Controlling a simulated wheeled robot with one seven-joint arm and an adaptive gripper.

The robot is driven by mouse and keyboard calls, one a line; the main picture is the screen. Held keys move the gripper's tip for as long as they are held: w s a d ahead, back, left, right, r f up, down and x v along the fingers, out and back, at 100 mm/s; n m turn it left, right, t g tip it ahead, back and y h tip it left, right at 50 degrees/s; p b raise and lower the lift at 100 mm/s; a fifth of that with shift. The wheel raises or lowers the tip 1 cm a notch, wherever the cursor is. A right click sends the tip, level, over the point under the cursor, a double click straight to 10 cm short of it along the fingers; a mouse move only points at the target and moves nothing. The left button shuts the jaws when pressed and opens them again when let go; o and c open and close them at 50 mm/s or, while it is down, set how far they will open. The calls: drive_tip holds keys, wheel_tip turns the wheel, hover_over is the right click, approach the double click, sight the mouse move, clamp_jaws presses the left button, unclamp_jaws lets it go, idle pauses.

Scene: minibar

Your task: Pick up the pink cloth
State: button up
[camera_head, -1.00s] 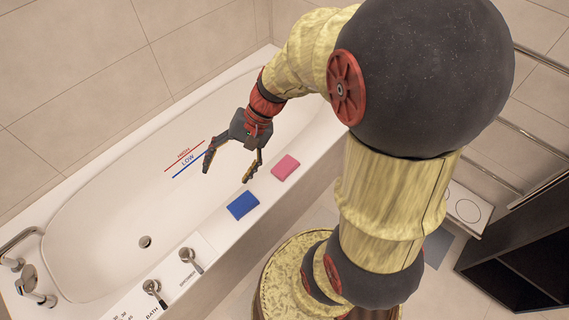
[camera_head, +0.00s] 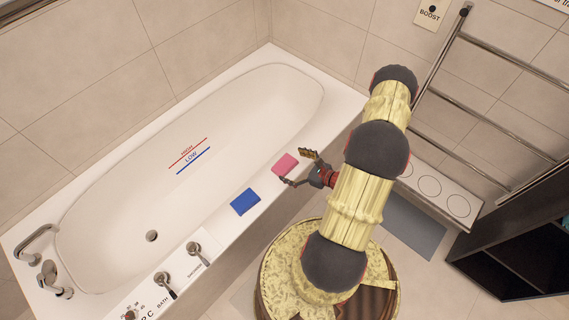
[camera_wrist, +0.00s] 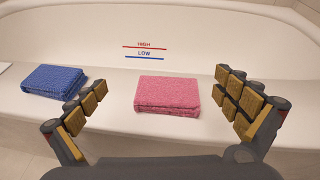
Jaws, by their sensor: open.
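The pink cloth (camera_head: 286,164) is folded and lies flat on the near rim of the bathtub (camera_head: 330,100). In the wrist view the pink cloth (camera_wrist: 167,95) sits ahead of my gripper, between the lines of its two fingers. My gripper (camera_head: 296,167) is open and empty at the tub's outer edge, beside the cloth. In the wrist view my gripper (camera_wrist: 160,105) shows its two padded fingers spread wide, one on each side of the cloth. I cannot tell whether either finger touches it.
A folded blue cloth (camera_head: 245,202) lies on the same rim, left of the pink one; it also shows in the wrist view (camera_wrist: 55,80). Taps (camera_head: 165,284) stand at the tub's near left. Towel rails (camera_head: 480,110) and a dark shelf (camera_head: 510,250) are at the right.

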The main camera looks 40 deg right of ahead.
sight(282, 162)
drive_tip(key=s+f, duration=0.1)
drive_tip(key=f+m+h, duration=0.1)
drive_tip(key=shift+s+d+f+m, duration=0.3)
drive_tip(key=shift+s+d, duration=0.1)
drive_tip(key=shift+w+f, duration=0.1)
drive_tip(key=shift+f, duration=0.15)
drive_tip(key=shift+d+b+x, duration=0.1)
drive_tip(key=shift+b+x, duration=0.5)
drive_tip(key=shift+x, duration=1.2)
drive_tip(key=shift+d+b+x, duration=0.15)
drive_tip(key=shift+b+x, duration=0.45)
drive_tip(key=shift+x, duration=1.25)
drive_tip(key=shift+w+r, duration=0.1)
drive_tip(key=shift+r, duration=0.1)
drive_tip(key=c, duration=0.3)
drive_tip(key=c, duration=0.8)
